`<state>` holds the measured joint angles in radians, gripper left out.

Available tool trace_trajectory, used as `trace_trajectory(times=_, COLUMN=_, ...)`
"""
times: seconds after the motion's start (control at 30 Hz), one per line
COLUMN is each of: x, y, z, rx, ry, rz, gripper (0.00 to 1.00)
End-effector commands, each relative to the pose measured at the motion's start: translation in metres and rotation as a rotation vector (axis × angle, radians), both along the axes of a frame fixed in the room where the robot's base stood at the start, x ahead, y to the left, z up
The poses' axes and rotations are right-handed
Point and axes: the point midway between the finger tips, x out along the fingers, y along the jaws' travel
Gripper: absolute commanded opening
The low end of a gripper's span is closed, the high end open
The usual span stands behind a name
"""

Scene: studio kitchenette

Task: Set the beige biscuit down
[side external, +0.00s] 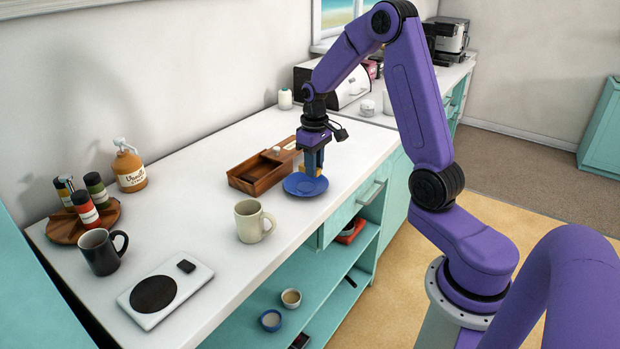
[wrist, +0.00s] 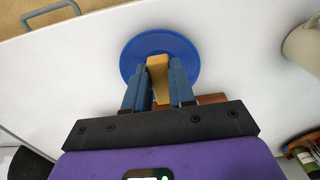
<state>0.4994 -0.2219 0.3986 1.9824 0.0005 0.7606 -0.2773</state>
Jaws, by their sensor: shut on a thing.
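My gripper (side external: 312,170) points down over the blue saucer (side external: 292,189) near the counter's front edge. In the wrist view my gripper (wrist: 159,82) is shut on the beige biscuit (wrist: 158,68), which sits between the two blue fingers. The biscuit overlaps the blue saucer (wrist: 135,46) in that view. In the side view only a small tan part of the biscuit shows at the fingertips. I cannot tell whether the biscuit touches the saucer.
A wooden box (side external: 258,176) stands just behind the saucer. A cream mug (side external: 248,222) is to the left, with a dark mug (side external: 100,252) and a white scale (side external: 168,290) farther left. The white counter (side external: 200,205) has free room between them.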

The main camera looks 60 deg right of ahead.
Motion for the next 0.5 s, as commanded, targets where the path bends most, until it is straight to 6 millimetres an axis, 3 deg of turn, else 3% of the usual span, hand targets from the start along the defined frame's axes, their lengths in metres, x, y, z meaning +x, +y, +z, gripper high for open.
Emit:
trace_trajectory(times=0.33, x=0.017, y=-0.006, z=-0.022, rx=0.000, ry=0.000, rz=0.000, gripper=0.00)
trace_trajectory(times=0.5, x=0.017, y=-0.006, z=-0.045, rx=0.001, ry=0.003, rz=0.001, gripper=0.00)
